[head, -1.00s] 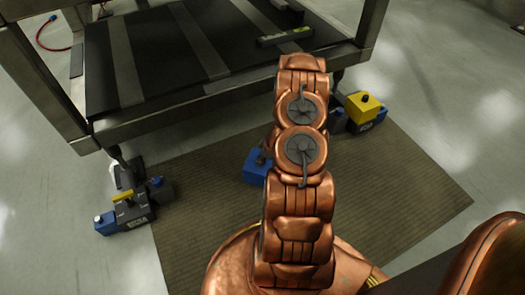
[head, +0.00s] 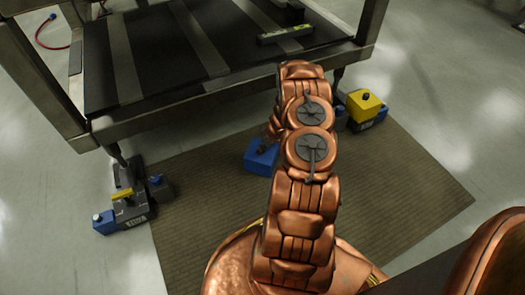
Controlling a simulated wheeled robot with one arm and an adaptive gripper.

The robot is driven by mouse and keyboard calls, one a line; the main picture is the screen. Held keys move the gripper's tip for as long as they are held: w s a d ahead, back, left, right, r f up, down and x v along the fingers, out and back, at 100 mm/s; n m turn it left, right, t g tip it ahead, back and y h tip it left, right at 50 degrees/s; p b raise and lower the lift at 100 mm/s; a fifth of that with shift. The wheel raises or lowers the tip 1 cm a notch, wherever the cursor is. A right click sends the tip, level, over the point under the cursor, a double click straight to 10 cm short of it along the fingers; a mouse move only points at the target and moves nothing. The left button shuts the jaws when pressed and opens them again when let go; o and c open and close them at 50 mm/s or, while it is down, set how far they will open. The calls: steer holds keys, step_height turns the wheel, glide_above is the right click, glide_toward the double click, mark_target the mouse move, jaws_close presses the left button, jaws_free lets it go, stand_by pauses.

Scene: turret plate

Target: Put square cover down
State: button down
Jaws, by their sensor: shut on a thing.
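I cannot make out the square cover in the head view. My copper arm rises through the middle of the picture, and its far end is hidden behind its own upper joints. My gripper is not visible, so I cannot see its jaws or anything in them. A dark worktable (head: 185,64) with lighter grey strips stands beyond the arm. A dark bar with a yellow-green label (head: 285,35) lies on its top, near the right side. A small dark object (head: 288,12) is just behind the bar, cut by the top edge.
A blue box (head: 261,158) sits on the brown mat (head: 210,215), partly behind my arm. A yellow-topped unit (head: 366,105) stands by the table's right leg, and a blue and grey unit (head: 128,205) by the left leg. A red hose (head: 48,38) lies far left.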

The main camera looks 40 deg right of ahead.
steer(key=shift+f, duration=0.95)
steer(key=shift+a+f, duration=0.1)
steer(key=shift+f, duration=0.1)
steer(key=c, duration=0.8)
jaws_free()
steer(key=shift+r, duration=0.2)
